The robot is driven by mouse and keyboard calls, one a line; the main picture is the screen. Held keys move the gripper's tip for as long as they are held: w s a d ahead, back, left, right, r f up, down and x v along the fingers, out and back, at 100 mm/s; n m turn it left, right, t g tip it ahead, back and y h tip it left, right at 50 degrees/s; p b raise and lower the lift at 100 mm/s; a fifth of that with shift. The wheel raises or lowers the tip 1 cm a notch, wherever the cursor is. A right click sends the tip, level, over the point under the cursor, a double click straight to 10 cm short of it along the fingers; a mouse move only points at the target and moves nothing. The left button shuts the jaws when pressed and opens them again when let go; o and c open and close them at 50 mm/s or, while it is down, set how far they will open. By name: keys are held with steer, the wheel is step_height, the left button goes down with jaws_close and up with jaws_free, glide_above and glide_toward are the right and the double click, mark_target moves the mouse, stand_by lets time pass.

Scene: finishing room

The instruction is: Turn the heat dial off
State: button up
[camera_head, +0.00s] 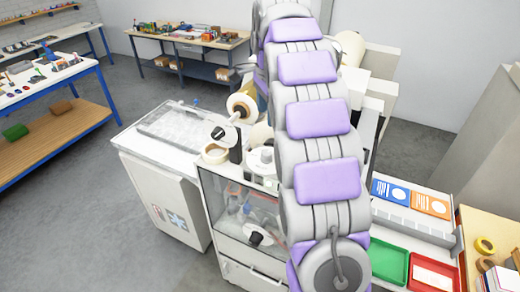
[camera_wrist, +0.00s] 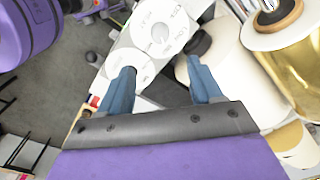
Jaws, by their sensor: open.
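In the wrist view, a white panel (camera_wrist: 112,65) carries two round white dial faces with printed marks. The larger dial face (camera_wrist: 160,27) is at the top centre, and the smaller dial face (camera_wrist: 130,66) is lower left, partly behind a finger.
In the wrist view, cream rolls (camera_wrist: 238,75) and a shiny gold roll (camera_wrist: 295,65) stand close on the right. In the head view, a glass-fronted cabinet (camera_head: 222,185) and a white bench unit (camera_head: 160,185) stand left of my arm; green and red trays (camera_head: 390,260) are right.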

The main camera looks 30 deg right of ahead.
step_height(320, 180, down, 4)
steer(key=d+r, duration=0.1)
steer(key=d, duration=0.1)
steer(key=p, duration=0.2)
glide_above(266, 153)
steer(key=a, duration=0.1)
step_height(266, 153, down, 8)
steer(key=shift+a+f, duration=0.1)
steer(key=shift+f, duration=0.1)
steer(key=f, duration=0.1)
steer(key=d+f, duration=0.1)
steer(key=f, duration=0.2)
steer(key=shift+d, duration=0.35)
steer(key=shift+w+d+f+p, duration=0.15)
steer(key=shift+d+f+p, duration=0.2)
steer(key=shift+f, duration=0.15)
steer(key=shift+a, duration=1.05)
steer(key=shift+c, duration=1.7)
steer(key=shift+d, duration=0.55)
steer(key=c, duration=0.7)
